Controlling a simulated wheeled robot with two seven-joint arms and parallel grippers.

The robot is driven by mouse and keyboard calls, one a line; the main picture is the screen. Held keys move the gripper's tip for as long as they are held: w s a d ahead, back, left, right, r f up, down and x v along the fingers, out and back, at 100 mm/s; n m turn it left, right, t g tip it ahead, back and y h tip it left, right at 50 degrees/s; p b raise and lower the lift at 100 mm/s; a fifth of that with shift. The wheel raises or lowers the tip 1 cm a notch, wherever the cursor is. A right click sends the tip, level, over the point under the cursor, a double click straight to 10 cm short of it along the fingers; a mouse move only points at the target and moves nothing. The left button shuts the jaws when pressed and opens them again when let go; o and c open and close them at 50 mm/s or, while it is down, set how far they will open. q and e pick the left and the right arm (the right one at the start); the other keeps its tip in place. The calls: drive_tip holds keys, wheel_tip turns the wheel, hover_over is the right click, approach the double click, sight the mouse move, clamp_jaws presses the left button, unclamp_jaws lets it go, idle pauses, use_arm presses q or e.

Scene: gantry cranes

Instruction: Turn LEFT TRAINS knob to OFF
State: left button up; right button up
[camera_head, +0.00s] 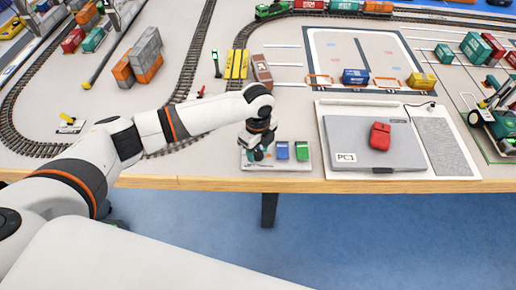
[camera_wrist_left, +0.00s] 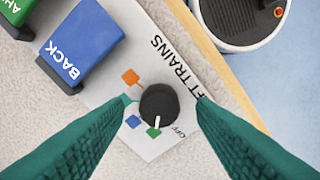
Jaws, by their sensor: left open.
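The black round LEFT TRAINS knob (camera_wrist_left: 159,102) sits on a white panel (camera_wrist_left: 112,28) at the table's front edge. Its white pointer mark faces the green square (camera_wrist_left: 153,133). In the head view my left gripper (camera_head: 258,150) is over the panel's left end and hides the knob. My right gripper is not in view.
Blue BACK (camera_wrist_left: 80,45) and green (camera_wrist_left: 18,14) levers stand on the same panel beside the knob. Train tracks (camera_head: 190,75) and containers (camera_head: 146,50) fill the table behind.

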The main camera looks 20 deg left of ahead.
use_arm(q)
drive_tip(key=shift+f, duration=0.5)
drive_tip(key=c, duration=1)
drive_tip(key=shift+o, duration=0.2)
drive_tip(key=shift+r+n+p, duration=0.15)
drive_tip(key=shift+n+p, duration=0.35)
drive_tip(key=shift+p, duration=0.3)
drive_tip(key=shift+r+n+p, duration=0.1)
drive_tip(key=shift+n+p, duration=1)
drive_tip(key=shift+p, duration=0.15)
drive_tip(key=n+p, duration=0.2)
drive_tip(key=shift+n+p, duration=0.35)
drive_tip(key=shift+n, duration=0.05)
drive_tip(key=shift+f+n+p, duration=0.2)
drive_tip(key=shift+n+p, duration=0.45)
drive_tip(key=shift+n, duration=0.25)
